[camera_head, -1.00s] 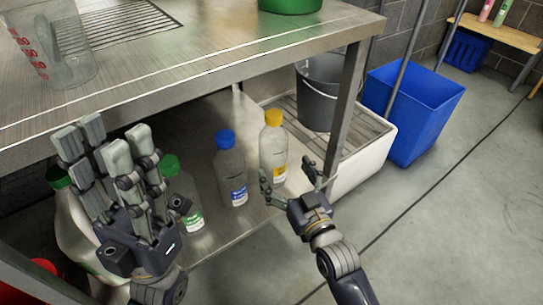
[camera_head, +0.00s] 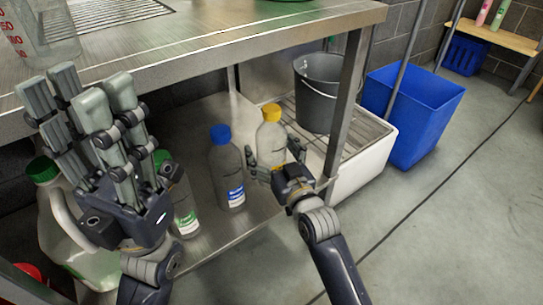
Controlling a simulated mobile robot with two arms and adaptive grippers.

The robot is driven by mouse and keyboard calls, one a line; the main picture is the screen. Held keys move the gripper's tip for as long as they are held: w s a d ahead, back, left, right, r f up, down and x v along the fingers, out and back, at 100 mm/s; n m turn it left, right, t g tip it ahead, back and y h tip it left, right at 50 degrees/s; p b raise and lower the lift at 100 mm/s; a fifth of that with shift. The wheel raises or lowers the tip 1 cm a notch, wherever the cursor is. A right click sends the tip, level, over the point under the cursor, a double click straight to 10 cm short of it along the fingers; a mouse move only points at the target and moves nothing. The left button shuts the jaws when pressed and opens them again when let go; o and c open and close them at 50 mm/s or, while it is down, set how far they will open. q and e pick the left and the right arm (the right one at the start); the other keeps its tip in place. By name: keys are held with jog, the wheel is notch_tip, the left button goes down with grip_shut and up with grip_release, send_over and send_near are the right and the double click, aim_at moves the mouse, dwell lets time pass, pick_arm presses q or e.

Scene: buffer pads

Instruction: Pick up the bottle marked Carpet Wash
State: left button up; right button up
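A clear bottle with a yellow cap (camera_head: 270,130) stands upright on the steel lower shelf, its yellow label now mostly hidden by my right gripper. My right gripper (camera_head: 273,158) is open at it, with fingers to the left and right of its body; I cannot tell whether they touch it. A blue-capped bottle with a blue label (camera_head: 227,168) stands just left of it. A green-capped bottle with a green label (camera_head: 185,205) stands farther left, partly behind my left gripper. My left gripper (camera_head: 82,92) is open and empty, raised in front. The label text is too small to read.
The steel table top (camera_head: 215,45) overhangs the shelf, and its leg (camera_head: 349,110) stands right of the yellow-capped bottle. A grey bucket (camera_head: 322,95) sits in a white grated basin (camera_head: 365,160). A large jug (camera_head: 75,235) is at left. A blue bin (camera_head: 415,115) stands on open floor.

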jog(key=c, duration=1.2)
jog(key=shift+o, duration=0.2)
jog(key=shift+r, duration=0.15)
